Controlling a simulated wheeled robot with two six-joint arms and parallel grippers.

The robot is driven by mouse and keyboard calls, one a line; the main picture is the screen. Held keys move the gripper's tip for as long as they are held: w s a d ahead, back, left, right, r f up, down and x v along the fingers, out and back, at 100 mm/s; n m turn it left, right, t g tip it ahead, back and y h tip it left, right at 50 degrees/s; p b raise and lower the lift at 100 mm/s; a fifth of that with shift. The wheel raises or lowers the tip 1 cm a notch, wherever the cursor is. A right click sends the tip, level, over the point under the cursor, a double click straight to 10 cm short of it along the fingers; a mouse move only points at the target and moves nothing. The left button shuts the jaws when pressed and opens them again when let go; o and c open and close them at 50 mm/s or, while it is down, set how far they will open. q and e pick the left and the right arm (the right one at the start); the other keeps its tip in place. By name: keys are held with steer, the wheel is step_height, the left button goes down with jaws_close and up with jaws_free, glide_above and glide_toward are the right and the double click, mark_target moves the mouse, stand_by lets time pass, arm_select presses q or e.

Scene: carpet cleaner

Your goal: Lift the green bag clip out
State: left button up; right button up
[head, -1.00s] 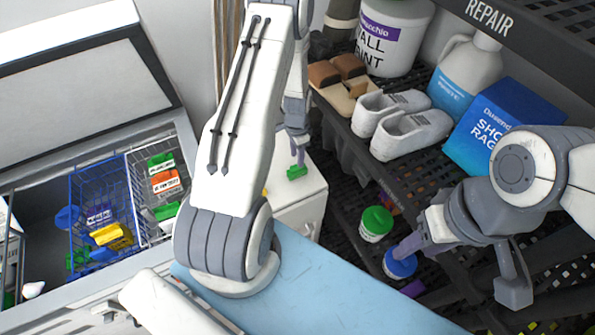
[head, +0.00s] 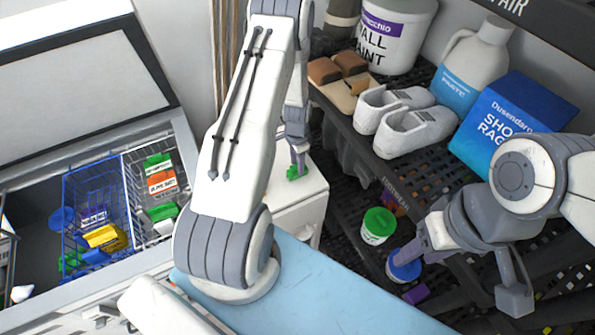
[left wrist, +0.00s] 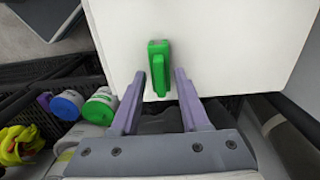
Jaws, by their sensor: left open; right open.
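A green bag clip (head: 292,173) is on the white cabinet top, and my left gripper (head: 298,160) hangs over it and partly hides it. In the left wrist view the clip (left wrist: 159,68) lies between the two open purple fingers of my left gripper (left wrist: 160,76), with a gap on each side. My right gripper (head: 460,272) is open at the shelf, one finger by a blue-lidded tub (head: 404,266).
A green-lidded tub (head: 378,225), white shoes (head: 415,128), a blue box (head: 510,125) and a jug (head: 478,65) crowd the dark rack. The white cabinet top (left wrist: 215,45) around the clip is bare.

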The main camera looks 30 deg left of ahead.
arm_select(q)
jaws_close()
steer(key=shift+r+p, duration=0.6)
steer(key=shift+r, duration=0.2)
steer(key=shift+r+p, duration=1.65)
steer(key=shift+r, duration=0.6)
